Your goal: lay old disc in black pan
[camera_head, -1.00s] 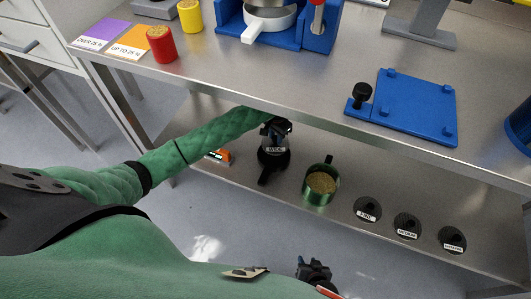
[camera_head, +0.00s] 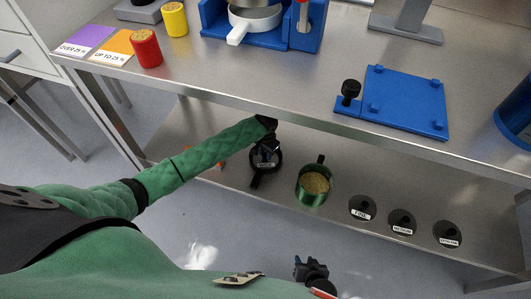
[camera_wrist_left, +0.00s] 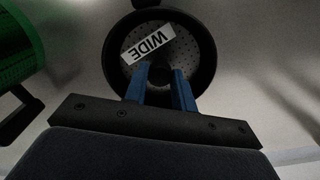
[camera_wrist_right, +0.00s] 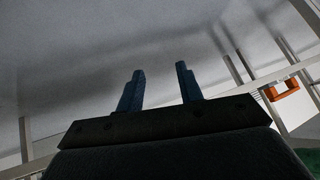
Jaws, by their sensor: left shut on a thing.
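The old disc, labelled WIDE (camera_wrist_left: 183,48), is a grey perforated round plate; in the left wrist view it lies within the rim of the black pan (camera_wrist_left: 208,55). In the head view the black pan (camera_head: 257,180) stands on the lower shelf with its handle toward me, and the WIDE label (camera_head: 265,165) shows in it. My left gripper (camera_head: 268,143) is over the pan; in the left wrist view its blue fingers (camera_wrist_left: 160,90) are shut on the disc's dark knob. Whether the disc rests fully on the pan floor I cannot tell. My right gripper (camera_wrist_right: 160,75) is open and empty, off the shelf's front.
A green pot of grains (camera_head: 314,184) stands right of the pan. Discs labelled FINE (camera_head: 362,208), MEDIUM (camera_head: 402,222) and another (camera_head: 447,235) lie further right. The upper table's front edge (camera_head: 220,95) overhangs the shelf. A blue plate fixture (camera_head: 405,100) sits above.

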